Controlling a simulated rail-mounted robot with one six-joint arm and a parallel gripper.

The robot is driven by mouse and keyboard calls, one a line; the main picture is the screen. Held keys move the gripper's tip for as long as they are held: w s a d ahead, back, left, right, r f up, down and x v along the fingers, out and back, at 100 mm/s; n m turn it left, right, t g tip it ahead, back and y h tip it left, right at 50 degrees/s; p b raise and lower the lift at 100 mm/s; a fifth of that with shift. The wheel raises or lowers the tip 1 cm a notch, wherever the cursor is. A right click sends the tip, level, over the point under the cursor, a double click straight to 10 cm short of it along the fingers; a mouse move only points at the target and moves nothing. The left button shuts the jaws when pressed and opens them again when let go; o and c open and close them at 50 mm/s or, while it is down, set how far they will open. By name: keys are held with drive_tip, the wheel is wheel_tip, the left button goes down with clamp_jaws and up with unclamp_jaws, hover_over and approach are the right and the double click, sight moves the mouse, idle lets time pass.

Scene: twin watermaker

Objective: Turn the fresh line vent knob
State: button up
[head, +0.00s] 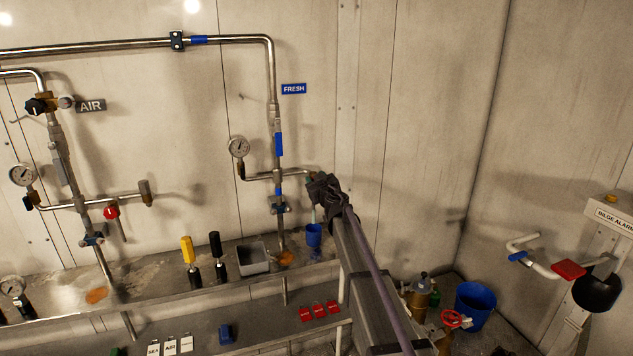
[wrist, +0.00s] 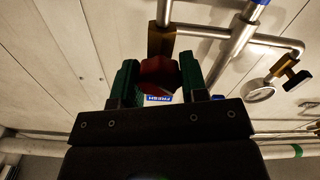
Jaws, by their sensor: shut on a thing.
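The fresh line is the steel pipe (head: 275,110) under the blue FRESH sign (head: 293,88) in the head view. Its short side branch runs right to my gripper (head: 318,186), which hides the vent knob there. In the wrist view the knob (wrist: 159,73) is red and sits at the end of a brass fitting (wrist: 161,40). The green-padded fingers of my gripper (wrist: 160,82) stand on either side of the knob, shut on it. The knob's exact angle is hard to tell.
A blue cup (head: 313,236) stands on the shelf below the branch. A round gauge (head: 239,147) is on the pipe's left. A grey tray (head: 254,258) and yellow-handled (head: 187,250) and black-handled (head: 215,245) tools are also on the shelf.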

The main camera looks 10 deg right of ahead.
drive_tip(key=o, duration=0.9)
drive_tip(key=shift+s, duration=0.1)
drive_tip(key=s, duration=0.3)
drive_tip(key=s+d, duration=0.1)
drive_tip(key=s, duration=0.3)
drive_tip(key=s+d, duration=0.1)
drive_tip(key=s, duration=0.2)
drive_tip(key=shift+s, duration=0.25)
